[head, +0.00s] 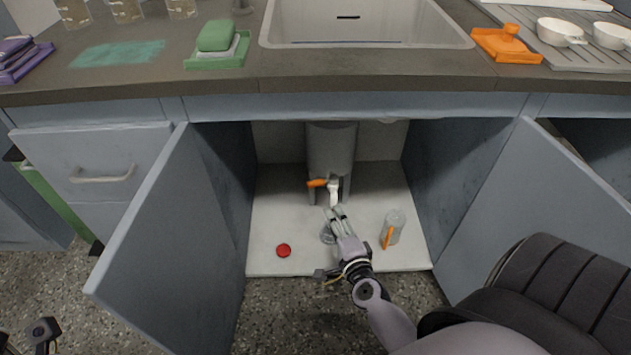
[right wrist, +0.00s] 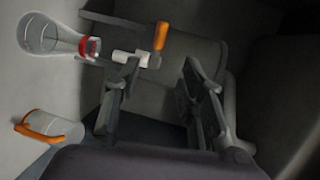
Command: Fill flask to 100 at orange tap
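A grey tank (head: 331,148) stands at the back of the open cabinet. Its tap has an orange lever (head: 317,183) and a white spout (head: 334,193). A clear flask (head: 326,236) stands on the cabinet floor below the tap, partly hidden by my right gripper (head: 335,211). In the right wrist view the flask (right wrist: 48,36) shows a red band at its neck, close to the white spout (right wrist: 130,58) and orange lever (right wrist: 160,37). I cannot make out its liquid level. My right gripper is open and empty, just in front of the tap. Parts of my left gripper (head: 42,332) show at the bottom left.
A clear beaker with an orange handle (head: 393,226) stands right of the flask. A red cap (head: 284,250) lies to the left on the cabinet floor. Open doors (head: 165,240) flank the cabinet on both sides. The counter and sink (head: 365,22) are above.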

